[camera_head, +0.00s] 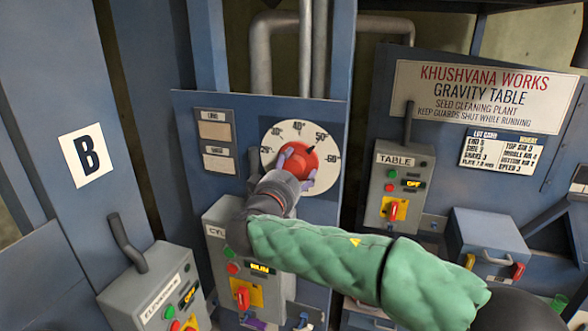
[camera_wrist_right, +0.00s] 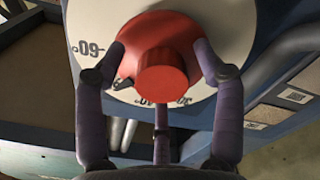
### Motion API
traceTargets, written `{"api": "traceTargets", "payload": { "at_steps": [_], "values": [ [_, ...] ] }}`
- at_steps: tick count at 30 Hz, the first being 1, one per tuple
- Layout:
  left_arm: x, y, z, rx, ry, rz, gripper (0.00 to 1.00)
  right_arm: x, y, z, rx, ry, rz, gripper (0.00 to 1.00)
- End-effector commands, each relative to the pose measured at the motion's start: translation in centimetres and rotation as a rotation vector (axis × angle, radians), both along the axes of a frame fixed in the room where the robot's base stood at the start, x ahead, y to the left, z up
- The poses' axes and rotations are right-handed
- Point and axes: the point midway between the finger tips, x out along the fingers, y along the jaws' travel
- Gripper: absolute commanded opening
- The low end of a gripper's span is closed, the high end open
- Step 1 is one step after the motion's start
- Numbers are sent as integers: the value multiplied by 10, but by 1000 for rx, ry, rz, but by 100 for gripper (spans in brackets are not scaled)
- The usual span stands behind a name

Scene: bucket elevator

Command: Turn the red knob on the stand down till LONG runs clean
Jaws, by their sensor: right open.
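The red knob (camera_head: 299,160) sits on a round white dial (camera_head: 276,130) marked from about 20 to 60, on a blue stand (camera_head: 187,110). Its dark pointer is near 50. My right gripper (camera_head: 297,167) is open at the knob, with fingers on either side of it. In the right wrist view, the fingers (camera_wrist_right: 161,58) straddle the red knob (camera_wrist_right: 163,72); I cannot tell whether they touch it. Left of the dial are two tan sample windows, an upper one (camera_head: 214,130) and a lower one (camera_head: 219,164); their small labels are hard to read. My left gripper is not in view.
Below the dial is a grey control box (camera_head: 221,222) with a lit RUN display, partly behind my right arm. An ELEVATOR box (camera_head: 140,290) stands lower left and a TABLE box (camera_head: 402,160) at right. Grey pipes (camera_head: 261,60) rise behind the stand.

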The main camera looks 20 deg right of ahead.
Motion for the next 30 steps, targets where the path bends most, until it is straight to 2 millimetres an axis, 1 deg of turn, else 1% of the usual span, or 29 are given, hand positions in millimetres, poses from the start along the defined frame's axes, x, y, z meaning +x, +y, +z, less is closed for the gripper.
{"api": "traceTargets", "payload": {
  "at_steps": [5,6,8,9,11,12,22,30],
  "values": [
    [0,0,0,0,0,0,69,0,0,0,1,-1,0,69],
    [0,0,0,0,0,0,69,0,0,0,1,-1,0,67],
    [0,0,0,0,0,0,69,0,0,0,1,-1,0,50],
    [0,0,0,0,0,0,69,0,0,0,1,-1,0,38],
    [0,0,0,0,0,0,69,0,0,0,1,-1,0,21],
    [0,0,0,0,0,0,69,0,0,0,0,1,-1,15],
    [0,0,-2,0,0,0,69,0,0,-3,-12,14,-1,15],
    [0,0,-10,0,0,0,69,-1,0,-6,-117,89,-1,15]
  ]
}}
